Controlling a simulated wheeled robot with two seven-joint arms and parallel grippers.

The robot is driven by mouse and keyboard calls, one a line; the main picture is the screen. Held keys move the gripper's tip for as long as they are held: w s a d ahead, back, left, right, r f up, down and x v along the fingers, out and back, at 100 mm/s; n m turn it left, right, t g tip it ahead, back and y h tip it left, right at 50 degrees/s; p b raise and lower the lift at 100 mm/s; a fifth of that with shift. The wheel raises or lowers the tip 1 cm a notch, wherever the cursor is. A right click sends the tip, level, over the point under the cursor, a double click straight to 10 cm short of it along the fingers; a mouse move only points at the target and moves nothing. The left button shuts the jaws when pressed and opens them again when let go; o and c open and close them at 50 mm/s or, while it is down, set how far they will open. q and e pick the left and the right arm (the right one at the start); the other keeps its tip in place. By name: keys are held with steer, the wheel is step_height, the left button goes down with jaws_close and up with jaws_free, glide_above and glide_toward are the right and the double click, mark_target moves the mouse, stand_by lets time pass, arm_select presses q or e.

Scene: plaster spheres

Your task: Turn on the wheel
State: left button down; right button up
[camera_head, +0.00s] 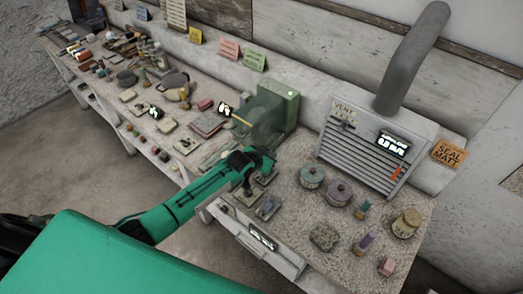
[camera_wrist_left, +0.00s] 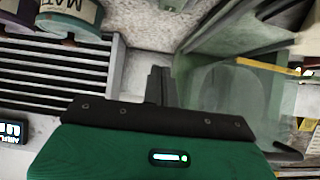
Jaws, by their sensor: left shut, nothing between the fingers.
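The wheel's green machine (camera_head: 272,108) stands at the back of the bench, with a small lit green spot on its upper face. In the left wrist view its green housing (camera_wrist_left: 240,98) is at the right, behind a see-through guard. My left gripper (camera_head: 248,188) is in front of the machine, pointing down over the bench near small grey plates (camera_head: 267,208). Its fingers (camera_wrist_left: 160,85) are shut and empty in the left wrist view. I cannot tell whether the fingertips touch anything. The wheel itself is mostly hidden. My right gripper is not in view.
A slatted vent box (camera_head: 372,150) with a grey pipe stands right of the machine. Lidded pots (camera_head: 338,193), small bottles and a rough stone (camera_head: 324,236) sit in front of it. The bench left of the machine is crowded with tools and samples.

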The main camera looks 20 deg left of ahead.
arm_select(q)
steer(key=s+a+r+b, duration=0.1)
steer(key=s+r+b, duration=0.1)
steer(key=s+r, duration=0.3)
steer(key=shift+a+r, duration=0.4)
steer(key=shift+r, duration=0.55)
steer(key=shift+s, duration=0.1)
